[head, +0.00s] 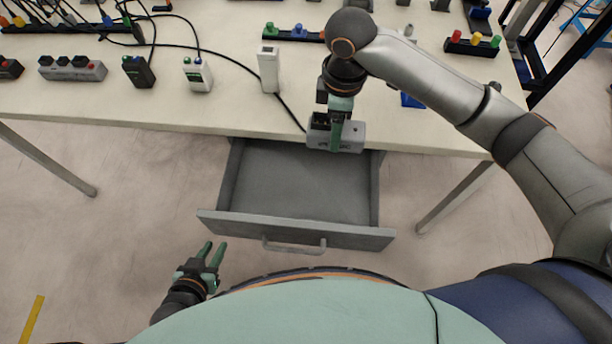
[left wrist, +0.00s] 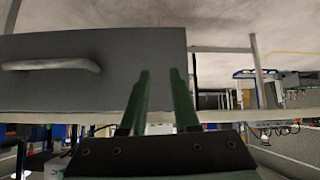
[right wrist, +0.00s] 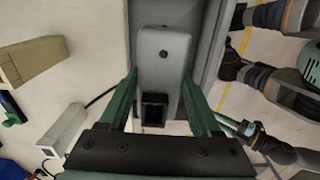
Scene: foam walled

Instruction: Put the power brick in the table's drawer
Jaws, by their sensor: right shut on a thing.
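The power brick (head: 350,137) is a grey box with a dark socket. My right gripper (head: 338,145) is shut on it and holds it over the table's front edge, by the back of the drawer. In the right wrist view the brick (right wrist: 165,58) sits between the two green fingers. The grey drawer (head: 290,185) is pulled out and its visible floor is bare. My left gripper (head: 212,252) is open and empty, in front and to the left of the drawer. The left wrist view shows the drawer front (left wrist: 95,85) with its handle ahead of the open fingers.
The white table (head: 140,105) holds a white upright box (head: 268,68), a white device (head: 197,75), a black device (head: 138,72), a grey power strip (head: 72,68) and cables. Colored connectors (head: 472,42) sit at the back right. Table legs (head: 455,195) stand beside the drawer.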

